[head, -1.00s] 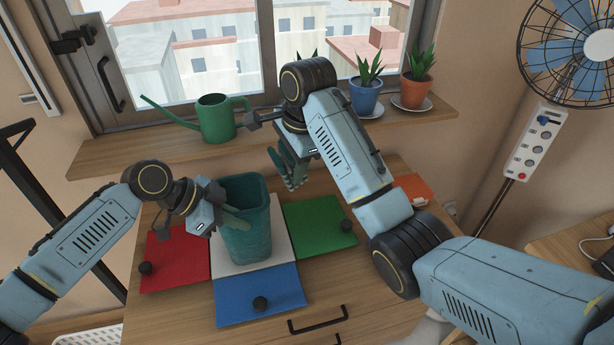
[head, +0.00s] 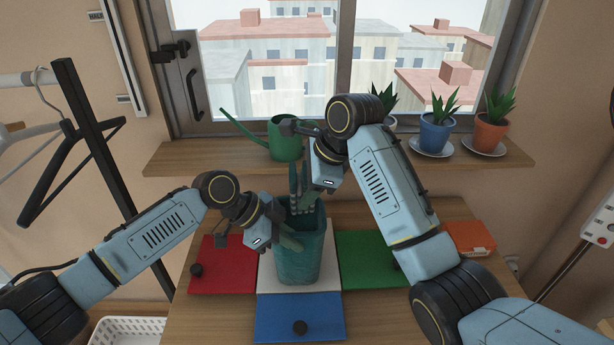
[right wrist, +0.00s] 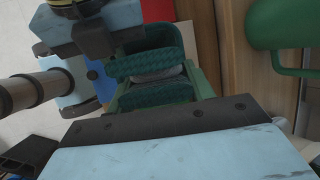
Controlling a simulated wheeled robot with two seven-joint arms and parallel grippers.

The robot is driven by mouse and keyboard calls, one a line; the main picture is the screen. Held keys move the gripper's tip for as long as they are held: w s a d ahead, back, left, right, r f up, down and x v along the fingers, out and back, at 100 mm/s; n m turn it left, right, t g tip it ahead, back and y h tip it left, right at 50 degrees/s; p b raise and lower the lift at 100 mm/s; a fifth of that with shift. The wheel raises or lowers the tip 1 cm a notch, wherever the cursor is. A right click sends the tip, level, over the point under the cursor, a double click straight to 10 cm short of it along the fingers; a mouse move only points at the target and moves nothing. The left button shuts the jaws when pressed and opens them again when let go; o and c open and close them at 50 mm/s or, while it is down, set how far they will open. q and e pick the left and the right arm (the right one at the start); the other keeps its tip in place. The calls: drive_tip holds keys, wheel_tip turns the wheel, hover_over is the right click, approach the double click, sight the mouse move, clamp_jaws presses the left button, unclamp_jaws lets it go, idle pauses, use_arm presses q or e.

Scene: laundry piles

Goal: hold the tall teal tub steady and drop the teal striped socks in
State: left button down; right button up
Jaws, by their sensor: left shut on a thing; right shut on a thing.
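The tall teal tub (head: 303,262) stands upright on a white panel on the wooden top, its mouth facing up. My left gripper (head: 286,236) is shut on the tub's left rim. My right gripper (head: 303,205) is above the tub's mouth, fingers pointing down, with the fingertips at about the back rim. It is shut on the teal striped socks (right wrist: 152,67), which show as teal bands with grey between the green fingers in the right wrist view. In the head view the socks are hard to tell from the fingers. The tub's inside is mostly hidden.
Red (head: 222,265), green (head: 365,255) and blue (head: 300,318) panels surround the white one. A green watering can (head: 284,138) and potted plants (head: 437,130) stand on the sill close behind my right arm. An orange box (head: 470,238) lies at the right.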

use_arm(q)
drive_tip(key=shift+f, duration=0.1)
use_arm(e)
drive_tip(key=shift+f, duration=1.7)
drive_tip(key=o, duration=1.1)
drive_tip(key=shift+c, duration=0.2)
drive_tip(key=w+a+r+v, duration=0.1)
drive_tip(key=v, duration=0.8)
drive_tip(key=shift+a+r, duration=0.2)
drive_tip(key=shift+s, duration=0.1)
